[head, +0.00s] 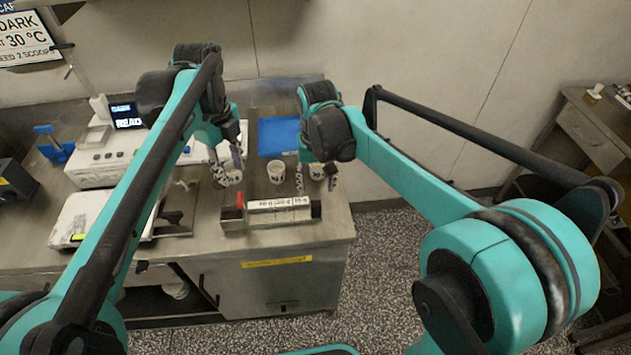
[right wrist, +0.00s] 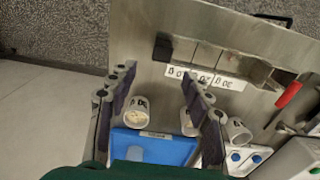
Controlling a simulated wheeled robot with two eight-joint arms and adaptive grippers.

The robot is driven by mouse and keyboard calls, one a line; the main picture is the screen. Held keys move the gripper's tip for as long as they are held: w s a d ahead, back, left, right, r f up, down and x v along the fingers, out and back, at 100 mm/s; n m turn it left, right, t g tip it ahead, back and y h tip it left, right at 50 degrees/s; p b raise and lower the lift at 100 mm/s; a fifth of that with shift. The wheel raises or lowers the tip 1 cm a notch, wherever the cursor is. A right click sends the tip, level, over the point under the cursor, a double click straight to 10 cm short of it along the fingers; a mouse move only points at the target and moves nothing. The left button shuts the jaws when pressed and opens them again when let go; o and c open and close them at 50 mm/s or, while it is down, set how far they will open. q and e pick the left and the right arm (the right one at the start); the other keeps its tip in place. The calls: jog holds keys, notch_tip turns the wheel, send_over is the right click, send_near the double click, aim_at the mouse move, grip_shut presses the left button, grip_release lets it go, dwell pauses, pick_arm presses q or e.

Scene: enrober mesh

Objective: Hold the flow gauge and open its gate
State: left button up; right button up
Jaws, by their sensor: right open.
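The flow gauge (head: 283,205) seems to be the long metal channel with a white lettered strip near the bench's front edge. A red piece (head: 240,199), perhaps its gate handle, stands at its left end. In the right wrist view the gauge (right wrist: 215,60) and red piece (right wrist: 289,95) also show. My right gripper (head: 315,176) is open and empty, above the bench behind the gauge's right end, by a white cup (head: 318,171). My left gripper (head: 227,163) is at another cup (head: 231,179), behind the gauge's left end; whether its fingers grip the cup is unclear.
A third cup (head: 276,172) stands between the grippers. A blue tray (head: 278,136) lies behind them. A white machine (head: 100,160) and a scale-like box (head: 90,215) occupy the bench's left. The bench ends just right of the gauge, with open floor beyond.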

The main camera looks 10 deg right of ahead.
aim_at(315, 201)
jog(key=shift+w+a+f, duration=0.1)
jog(key=shift+w+f, duration=0.05)
jog(key=shift+f, duration=0.4)
notch_tip(315, 201, down, 7)
jog(key=shift+r, duration=0.1)
jog(key=shift+c, duration=0.3)
